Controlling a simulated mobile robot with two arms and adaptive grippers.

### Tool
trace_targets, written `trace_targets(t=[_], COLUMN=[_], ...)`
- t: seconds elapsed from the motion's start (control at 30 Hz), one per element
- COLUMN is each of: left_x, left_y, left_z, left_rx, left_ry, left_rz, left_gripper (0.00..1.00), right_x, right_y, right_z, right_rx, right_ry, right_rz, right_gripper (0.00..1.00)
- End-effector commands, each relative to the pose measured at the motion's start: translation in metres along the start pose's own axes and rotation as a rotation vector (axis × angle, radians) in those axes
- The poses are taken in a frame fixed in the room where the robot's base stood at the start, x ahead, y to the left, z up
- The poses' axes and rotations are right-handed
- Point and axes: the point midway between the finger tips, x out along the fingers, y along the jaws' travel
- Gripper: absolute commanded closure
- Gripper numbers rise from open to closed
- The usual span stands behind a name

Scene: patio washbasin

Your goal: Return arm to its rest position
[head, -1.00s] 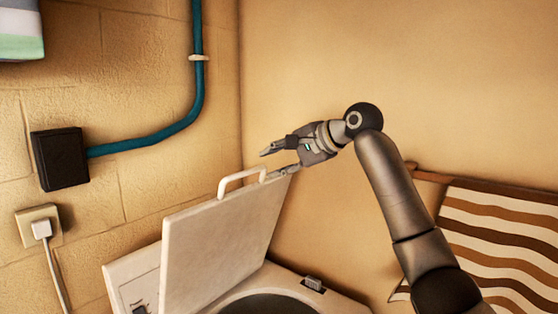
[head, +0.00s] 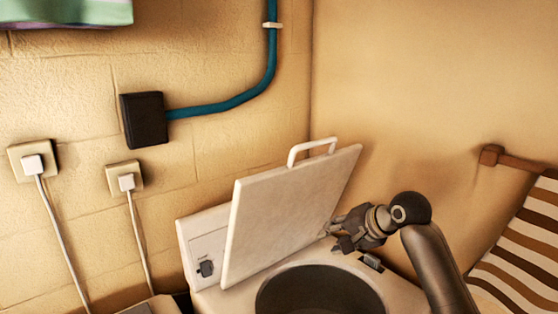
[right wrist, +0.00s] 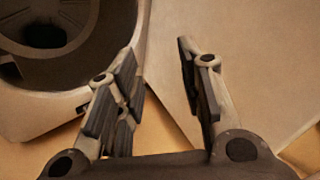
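My right gripper (head: 335,232) is low beside the right edge of the raised lid (head: 285,215), above the back of the washing machine's top. In the right wrist view my right gripper (right wrist: 157,58) has its fingers apart with nothing between them. The lid stands open, leaning back, with a white handle (head: 312,148) on its upper edge. Whether the gripper touches the lid is unclear. My left gripper is not in view.
The machine's round tub opening (head: 320,292) is uncovered; its drum (right wrist: 45,30) shows in the right wrist view. Two plugged sockets (head: 125,178), a black box (head: 144,120) and a blue pipe (head: 235,103) are on the left wall. A striped cloth (head: 525,250) hangs at right.

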Motion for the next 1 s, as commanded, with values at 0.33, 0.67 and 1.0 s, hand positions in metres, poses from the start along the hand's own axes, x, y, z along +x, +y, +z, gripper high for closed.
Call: trace_targets(t=[0.33, 0.67, 1.0], left_x=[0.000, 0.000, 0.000], left_y=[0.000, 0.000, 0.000], left_z=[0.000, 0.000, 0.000], left_rx=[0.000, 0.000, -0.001], left_ry=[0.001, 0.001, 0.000], left_rz=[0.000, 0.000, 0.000], left_gripper=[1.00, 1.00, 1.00], right_x=[0.041, 0.022, -0.041], right_y=[0.124, 0.224, 0.301], right_z=[0.117, 0.222, 0.310], right_rx=[-0.252, -0.460, -0.644], right_ry=[-0.057, -0.123, -0.213], right_rz=[0.147, 0.280, 0.423], right_gripper=[0.65, 0.65, 0.65])
